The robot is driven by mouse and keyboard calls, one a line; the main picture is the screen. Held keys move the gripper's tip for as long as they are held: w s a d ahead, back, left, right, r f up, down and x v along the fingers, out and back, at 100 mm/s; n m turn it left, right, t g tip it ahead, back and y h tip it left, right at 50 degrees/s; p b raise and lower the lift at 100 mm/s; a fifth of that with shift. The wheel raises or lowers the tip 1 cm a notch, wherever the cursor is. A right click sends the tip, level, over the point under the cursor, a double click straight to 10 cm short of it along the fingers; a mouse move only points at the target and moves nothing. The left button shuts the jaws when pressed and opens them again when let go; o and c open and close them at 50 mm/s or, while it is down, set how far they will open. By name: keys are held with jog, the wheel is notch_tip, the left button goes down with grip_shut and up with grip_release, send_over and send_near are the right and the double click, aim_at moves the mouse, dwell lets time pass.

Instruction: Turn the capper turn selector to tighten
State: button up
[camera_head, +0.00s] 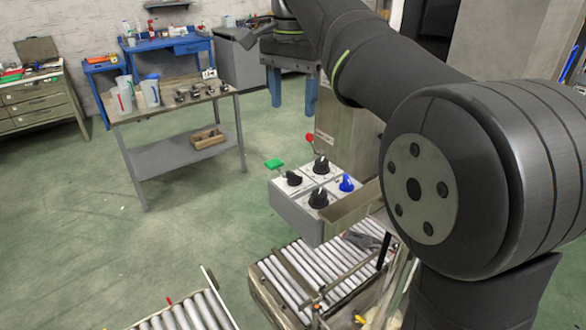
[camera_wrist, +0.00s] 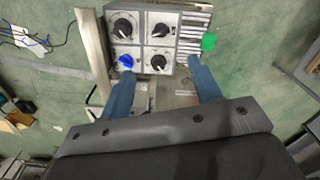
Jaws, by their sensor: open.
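A grey control box (camera_head: 290,211) carries several knobs: a blue knob (camera_head: 346,183) at the right and black ones at the left (camera_head: 293,178), back (camera_head: 321,164) and front (camera_head: 318,197). Labels are too small to read, so I cannot tell which is the capper turn selector or its setting. In the wrist view the box fills the upper middle, with the blue knob (camera_wrist: 126,61) at its lower left and a black knob (camera_wrist: 158,62) at its lower right. My gripper (camera_wrist: 161,68) is open and empty, its blue fingers reaching toward the box's lower edge. The gap to the knobs is unclear.
A green paddle (camera_head: 274,163) and a red ball-topped lever (camera_head: 309,137) stand close to the box. A roller conveyor (camera_head: 300,277) lies below it. A grey shelf table (camera_head: 178,153) with cups stands behind left. The green floor between is clear.

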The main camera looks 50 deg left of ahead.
aim_at(293, 174)
notch_tip(293, 174, down, 16)
jog(key=shift+f, duration=0.1)
dwell(0.4)
jog(key=shift+c, duration=0.2)
